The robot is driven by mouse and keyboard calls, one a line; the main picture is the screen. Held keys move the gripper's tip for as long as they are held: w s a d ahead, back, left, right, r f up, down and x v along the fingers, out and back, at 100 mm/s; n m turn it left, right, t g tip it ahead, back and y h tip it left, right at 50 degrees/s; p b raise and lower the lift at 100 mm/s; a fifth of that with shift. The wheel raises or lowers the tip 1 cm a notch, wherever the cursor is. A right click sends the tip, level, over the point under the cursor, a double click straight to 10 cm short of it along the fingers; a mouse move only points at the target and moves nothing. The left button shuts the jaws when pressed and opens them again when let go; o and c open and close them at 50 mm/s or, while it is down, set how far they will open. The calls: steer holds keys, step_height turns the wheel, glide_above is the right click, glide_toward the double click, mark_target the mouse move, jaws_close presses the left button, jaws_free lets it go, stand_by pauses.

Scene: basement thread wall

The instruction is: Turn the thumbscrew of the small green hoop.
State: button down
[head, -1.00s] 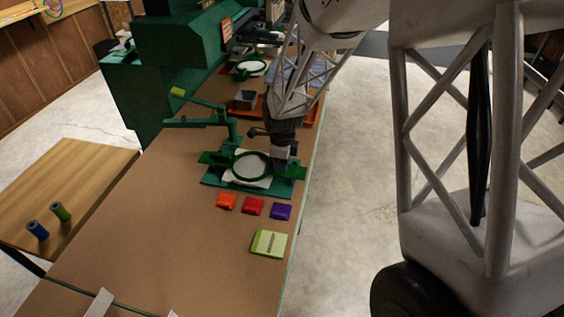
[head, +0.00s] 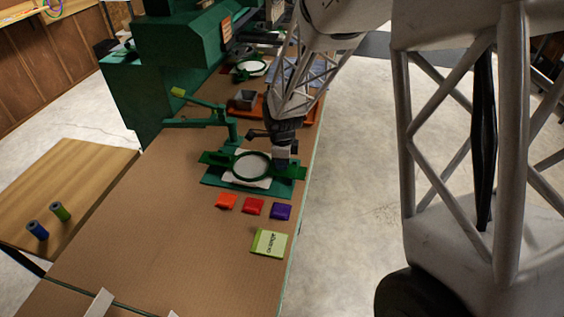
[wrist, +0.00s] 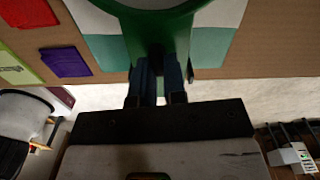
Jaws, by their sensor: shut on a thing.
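The small green hoop (head: 253,179) lies flat around pale cloth on a green stand at the table's right edge. In the wrist view its green ring (wrist: 186,22) fills the top middle, with a darker green tab pointing down between my fingers. My gripper (wrist: 158,80) is shut at this tab, where the thumbscrew sits; the fingers and shadow largely hide the screw. In the head view my gripper (head: 284,158) is at the hoop's right side, and its fingertips are hard to make out.
Orange, red and purple packets (head: 253,207) and a green booklet (head: 268,242) lie in front of the stand. A green lever arm (head: 205,108) stands behind it. An orange tray with a grey box (head: 244,99) is farther back. The table's front is largely clear.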

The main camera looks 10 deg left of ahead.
steer(key=n, duration=0.6)
steer(key=shift+w+a+n, duration=0.1)
steer(key=shift+w+n, duration=0.15)
steer(key=shift+n, duration=0.15)
steer(key=n, duration=0.3)
steer(key=shift+a+n, duration=0.15)
steer(key=shift+n, duration=0.25)
steer(key=n, duration=0.3)
steer(key=shift+w+a, duration=0.1)
steer(key=n, duration=0.3)
steer(key=shift+a, duration=0.1)
steer(key=n, duration=0.4)
steer(key=shift+a+n, duration=0.2)
steer(key=shift+n, duration=0.2)
steer(key=n, duration=0.7)
steer(key=shift+a, duration=0.2)
steer(key=shift+s, duration=0.2)
